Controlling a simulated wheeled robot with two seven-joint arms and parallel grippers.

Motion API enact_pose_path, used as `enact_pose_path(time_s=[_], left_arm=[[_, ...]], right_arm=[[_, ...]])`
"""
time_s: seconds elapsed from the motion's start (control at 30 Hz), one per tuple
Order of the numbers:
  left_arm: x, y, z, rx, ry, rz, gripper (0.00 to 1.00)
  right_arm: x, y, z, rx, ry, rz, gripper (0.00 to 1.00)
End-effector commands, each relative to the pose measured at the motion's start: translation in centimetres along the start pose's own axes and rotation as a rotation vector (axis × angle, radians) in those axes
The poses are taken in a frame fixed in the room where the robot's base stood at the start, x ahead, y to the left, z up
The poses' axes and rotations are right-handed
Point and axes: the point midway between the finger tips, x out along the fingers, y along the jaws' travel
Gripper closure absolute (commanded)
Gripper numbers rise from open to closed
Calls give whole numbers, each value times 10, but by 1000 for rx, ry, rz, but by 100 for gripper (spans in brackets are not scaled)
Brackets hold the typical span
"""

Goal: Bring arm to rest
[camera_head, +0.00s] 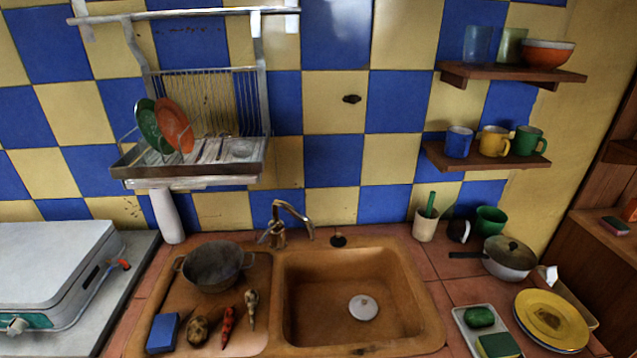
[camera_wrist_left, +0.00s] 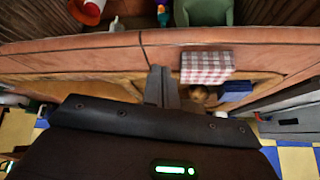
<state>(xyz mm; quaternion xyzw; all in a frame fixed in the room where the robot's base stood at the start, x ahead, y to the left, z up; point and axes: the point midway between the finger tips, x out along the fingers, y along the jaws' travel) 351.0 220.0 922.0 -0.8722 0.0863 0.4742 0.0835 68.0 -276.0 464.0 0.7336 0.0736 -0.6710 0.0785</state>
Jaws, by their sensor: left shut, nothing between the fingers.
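My left gripper (camera_wrist_left: 162,82) shows in the left wrist view with its two grey fingers together and nothing between them. They reach over the tiled counter edge (camera_wrist_left: 90,50). A red and white checked cloth (camera_wrist_left: 207,66) lies just right of the fingertips, and a blue block (camera_wrist_left: 236,90) and a brown round item (camera_wrist_left: 199,93) are close by. Whether the fingers touch any of these I cannot tell. Neither gripper shows in the head view, and my right gripper is in no view.
The brown sink (camera_head: 345,305) holds a white disc. A pot (camera_head: 213,266), vegetables and a blue sponge (camera_head: 163,333) are on its left board. A white stove (camera_head: 50,270) stands at left. A lidded pan (camera_head: 508,258) and yellow plates (camera_head: 551,318) crowd the right.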

Motion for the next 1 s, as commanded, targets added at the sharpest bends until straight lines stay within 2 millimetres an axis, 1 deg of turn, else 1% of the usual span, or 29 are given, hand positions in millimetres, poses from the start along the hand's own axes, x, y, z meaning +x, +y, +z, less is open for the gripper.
enact_pose_path(time_s=[0.03, 0.1, 0.3, 0.33, 0.4, 0.57, 0.67, 0.77, 0.8, 0.87, 0.9, 0.97, 1.0], left_arm=[[-3, 1, 21, -16, -47, 3, 100], [-7, 2, 47, -34, -106, 3, 100], [-25, 3, 115, -76, -269, 0, 100], [-18, 3, 119, -76, -278, 0, 100], [7, 4, 124, -72, -281, 2, 100], [56, 7, 146, -70, -300, 6, 100], [90, 10, 165, -68, -314, 10, 100], [128, 14, 192, -66, -332, 14, 100], [144, 16, 206, -64, -340, 15, 100], [171, 19, 231, -62, -354, 18, 100], [188, 21, 249, -61, -364, 20, 100], [212, 25, 281, -58, -380, 23, 100], [226, 27, 302, -56, -390, 25, 100]], right_arm=[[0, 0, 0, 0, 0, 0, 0], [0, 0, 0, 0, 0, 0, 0], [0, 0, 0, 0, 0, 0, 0], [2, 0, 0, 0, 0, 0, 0], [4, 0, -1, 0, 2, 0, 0], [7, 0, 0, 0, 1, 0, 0], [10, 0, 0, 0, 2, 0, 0], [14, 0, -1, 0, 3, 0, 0], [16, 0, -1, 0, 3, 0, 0], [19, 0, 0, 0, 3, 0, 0], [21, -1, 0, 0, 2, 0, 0], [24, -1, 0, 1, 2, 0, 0], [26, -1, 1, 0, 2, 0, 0]])
